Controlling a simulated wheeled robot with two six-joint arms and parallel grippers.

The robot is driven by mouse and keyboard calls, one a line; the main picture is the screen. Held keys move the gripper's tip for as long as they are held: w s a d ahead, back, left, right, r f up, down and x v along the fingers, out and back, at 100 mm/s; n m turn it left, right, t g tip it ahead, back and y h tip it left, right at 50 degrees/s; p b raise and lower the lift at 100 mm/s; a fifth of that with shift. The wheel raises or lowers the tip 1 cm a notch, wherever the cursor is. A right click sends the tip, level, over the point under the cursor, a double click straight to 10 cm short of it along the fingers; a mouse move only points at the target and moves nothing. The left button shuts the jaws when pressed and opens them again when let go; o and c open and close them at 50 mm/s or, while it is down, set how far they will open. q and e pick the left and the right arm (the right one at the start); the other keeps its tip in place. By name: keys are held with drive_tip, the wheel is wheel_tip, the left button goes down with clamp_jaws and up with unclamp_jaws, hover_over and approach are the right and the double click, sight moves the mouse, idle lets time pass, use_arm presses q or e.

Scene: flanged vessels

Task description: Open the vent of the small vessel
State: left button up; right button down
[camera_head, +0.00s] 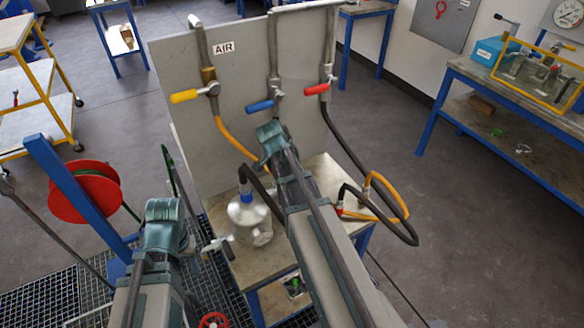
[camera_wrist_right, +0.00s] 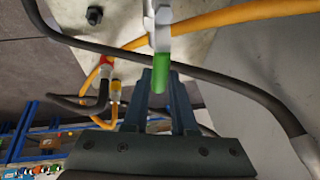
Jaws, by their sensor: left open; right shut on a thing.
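The small vessel (camera_head: 250,218) is a squat metal pot with a blue collar and a black hose on top. It stands on the bench, left of my right arm. A pale fitting (camera_head: 216,243) sits at its left. My right gripper (camera_wrist_right: 160,78) is shut on a green-sleeved handle (camera_wrist_right: 159,77), attached to a pale grey metal part in the right wrist view.
The upright panel (camera_head: 190,130) behind carries valves with yellow (camera_head: 184,96), blue (camera_head: 261,106) and red (camera_head: 316,89) handles. An orange hose (camera_wrist_right: 220,17) and a black hose (camera_wrist_right: 220,80) pass close to my right gripper. A red reel (camera_head: 84,192) stands at left.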

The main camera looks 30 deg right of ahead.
drive_tip(key=shift+s, duration=0.1)
drive_tip(key=c, duration=0.7)
unclamp_jaws()
drive_tip(key=p+v, duration=1.2)
drive_tip(key=v, duration=0.1)
drive_tip(key=shift+a+r+p, duration=0.25)
drive_tip(key=shift+r+p, duration=0.05)
drive_tip(key=shift+r, duration=0.05)
